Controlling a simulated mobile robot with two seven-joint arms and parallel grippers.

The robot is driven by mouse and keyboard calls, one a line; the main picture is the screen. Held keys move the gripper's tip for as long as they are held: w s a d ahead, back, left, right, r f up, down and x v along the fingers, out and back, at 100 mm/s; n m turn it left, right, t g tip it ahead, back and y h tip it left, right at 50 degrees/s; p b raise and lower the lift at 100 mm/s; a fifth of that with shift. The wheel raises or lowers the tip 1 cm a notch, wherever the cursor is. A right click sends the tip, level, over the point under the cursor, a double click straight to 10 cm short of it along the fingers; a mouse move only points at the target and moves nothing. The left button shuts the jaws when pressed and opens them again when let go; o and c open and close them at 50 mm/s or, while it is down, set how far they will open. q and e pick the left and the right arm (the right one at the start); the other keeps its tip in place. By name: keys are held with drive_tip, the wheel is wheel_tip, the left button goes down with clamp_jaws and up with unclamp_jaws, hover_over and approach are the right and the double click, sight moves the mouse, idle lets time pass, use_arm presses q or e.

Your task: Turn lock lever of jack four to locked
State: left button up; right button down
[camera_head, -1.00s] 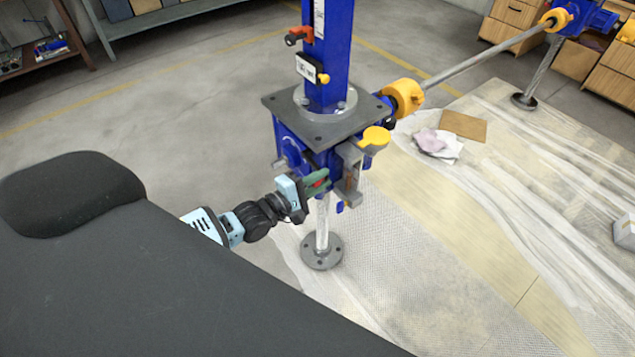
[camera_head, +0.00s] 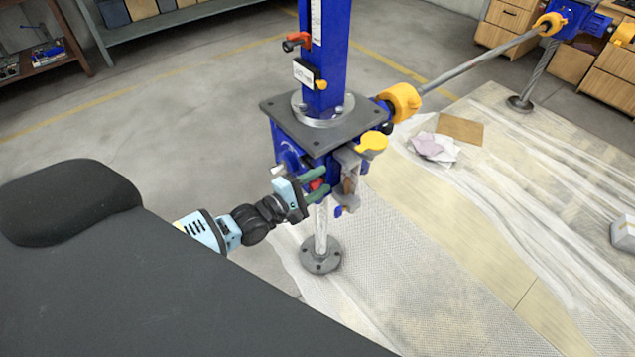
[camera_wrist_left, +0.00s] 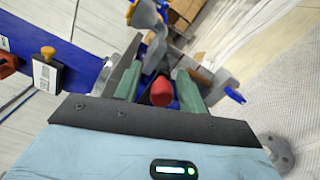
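The blue screw jack (camera_head: 327,75) stands in the middle of the head view. A red-tipped part (camera_head: 316,184), perhaps its lock lever, sits low on the gearbox side, under the grey plate (camera_head: 325,128). My left gripper (camera_head: 318,186) is at that part with its two green fingers spread, one on either side of it. In the left wrist view the red tip (camera_wrist_left: 162,91) shows between the open fingers, with gaps at both sides. The rest of the lever is hidden. A second red lever (camera_head: 298,41) is higher on the column. My right gripper is not in view.
A grey bracket (camera_head: 347,170) and yellow cap (camera_head: 372,142) sit close right of my fingers. A shaft (camera_head: 480,62) runs to another jack (camera_head: 575,22). The jack's screw ends in a floor flange (camera_head: 320,255). Plastic sheeting (camera_head: 440,260) covers the floor at right.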

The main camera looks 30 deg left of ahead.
use_arm(q)
drive_tip(key=shift+s+a+f, duration=0.15)
drive_tip(key=shift+s, duration=0.25)
drive_tip(key=shift+v, duration=3.45)
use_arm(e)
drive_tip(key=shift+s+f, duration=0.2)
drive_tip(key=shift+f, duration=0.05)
use_arm(q)
drive_tip(key=shift+s, duration=0.15)
drive_tip(key=s+d+f+m+g+y+p, duration=0.1)
drive_tip(key=s+d+f+m+g, duration=0.1)
drive_tip(key=s+m, duration=0.4)
drive_tip(key=s+d+f+m+g+y, duration=0.2)
drive_tip(key=s+f+m, duration=0.4)
drive_tip(key=s, duration=0.6)
drive_tip(key=s+d+f+m+g+y+p, duration=0.1)
drive_tip(key=s+d+f+m+g, duration=0.2)
drive_tip(key=s+m, duration=0.4)
drive_tip(key=s+d+f, duration=0.1)
drive_tip(key=s+d, duration=0.1)
drive_tip(key=s, duration=0.1)
drive_tip(key=shift+f+g+y+p, duration=0.35)
drive_tip(key=shift+f+g+y, duration=0.05)
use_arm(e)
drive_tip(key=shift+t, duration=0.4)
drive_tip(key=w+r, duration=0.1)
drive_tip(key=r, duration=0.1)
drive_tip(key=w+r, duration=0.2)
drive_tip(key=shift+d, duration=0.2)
